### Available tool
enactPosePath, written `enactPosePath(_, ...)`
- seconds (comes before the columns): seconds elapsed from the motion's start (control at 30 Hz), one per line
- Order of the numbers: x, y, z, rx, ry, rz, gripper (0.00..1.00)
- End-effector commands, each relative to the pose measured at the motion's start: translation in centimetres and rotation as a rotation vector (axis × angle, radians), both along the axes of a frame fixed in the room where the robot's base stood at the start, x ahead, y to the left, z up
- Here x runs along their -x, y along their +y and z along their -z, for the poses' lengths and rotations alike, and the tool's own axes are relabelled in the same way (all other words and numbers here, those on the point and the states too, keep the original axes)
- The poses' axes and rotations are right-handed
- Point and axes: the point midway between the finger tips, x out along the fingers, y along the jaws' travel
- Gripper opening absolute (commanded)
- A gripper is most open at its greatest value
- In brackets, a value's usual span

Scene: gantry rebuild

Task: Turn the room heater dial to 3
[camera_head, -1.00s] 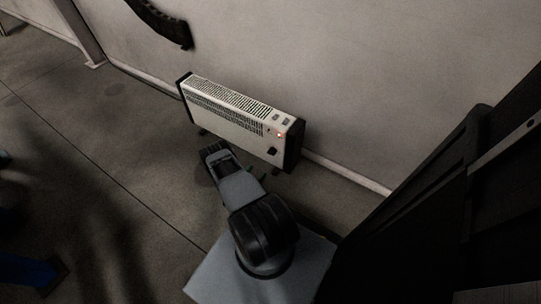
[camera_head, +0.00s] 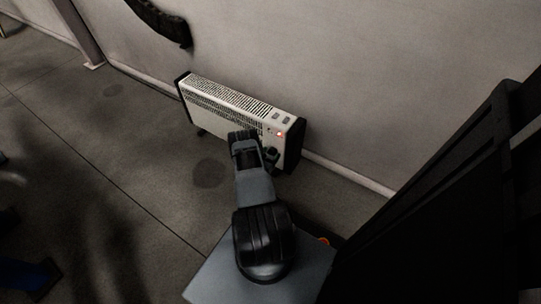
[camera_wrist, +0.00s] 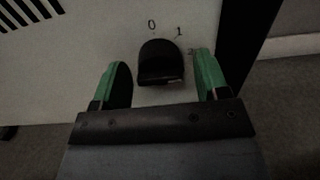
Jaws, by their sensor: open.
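The heater (camera_head: 205,117) is a long white box with black ends, standing low along the wall in the head view. Its dial (camera_wrist: 160,62) is a black knob on the front panel in the wrist view. The numbers 0, 1 and 2 show around it from the top to the right; 3 is not visible. I cannot tell which number the dial points to. My gripper (camera_wrist: 161,70) is open, its green-lined fingers on either side of the dial. Gaps show between the fingers and the knob. The right finger is close to the 2. In the head view my arm hides part of the heater's front.
A small red lamp (camera_head: 280,134) glows at the heater's right end. A wall (camera_head: 390,80) runs behind the heater. A dark curved object (camera_head: 165,22) is on the wall at upper left. The floor (camera_head: 110,150) left of the heater is clear.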

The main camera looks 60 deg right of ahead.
Motion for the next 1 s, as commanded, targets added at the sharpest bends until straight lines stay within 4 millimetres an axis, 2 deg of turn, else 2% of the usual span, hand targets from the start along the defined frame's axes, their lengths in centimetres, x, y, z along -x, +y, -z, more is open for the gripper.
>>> enactPosePath(0.2, -0.01, -0.03, -0.03, 0.000, 0.000, 0.000, 0.68)
enactPosePath(0.7, 0.00, 0.00, -0.01, 0.000, 0.000, 0.000, 0.20)
enactPosePath(1.0, -0.01, 0.00, 0.07, 0.000, -0.047, 0.001, 0.20)
